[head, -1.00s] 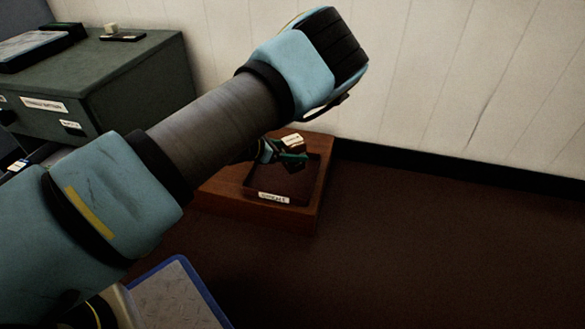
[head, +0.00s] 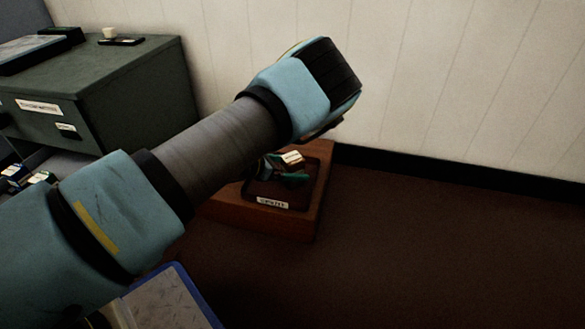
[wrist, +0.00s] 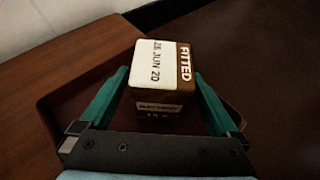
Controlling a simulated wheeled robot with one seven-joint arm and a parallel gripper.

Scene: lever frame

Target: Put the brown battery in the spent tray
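The brown battery (wrist: 162,80) is between the teal fingers of my gripper (wrist: 161,92) in the wrist view. Its white label reads FITTED and 28 JUN 20. The fingers are shut on its two sides. In the head view my gripper (head: 281,172) and the battery (head: 292,159) are at the spent tray (head: 290,221), a brown wooden tray with a small white label on its front. The battery is within the tray's outline, towards its back. I cannot tell whether it touches the tray's floor. My forearm hides the tray's left part.
A dark green cabinet (head: 140,85) stands at the left, with small items on top. Several batteries (head: 38,178) sit at the far left edge. A pale panelled wall (head: 450,90) runs behind the tray. The brown surface (head: 450,250) to the right is clear.

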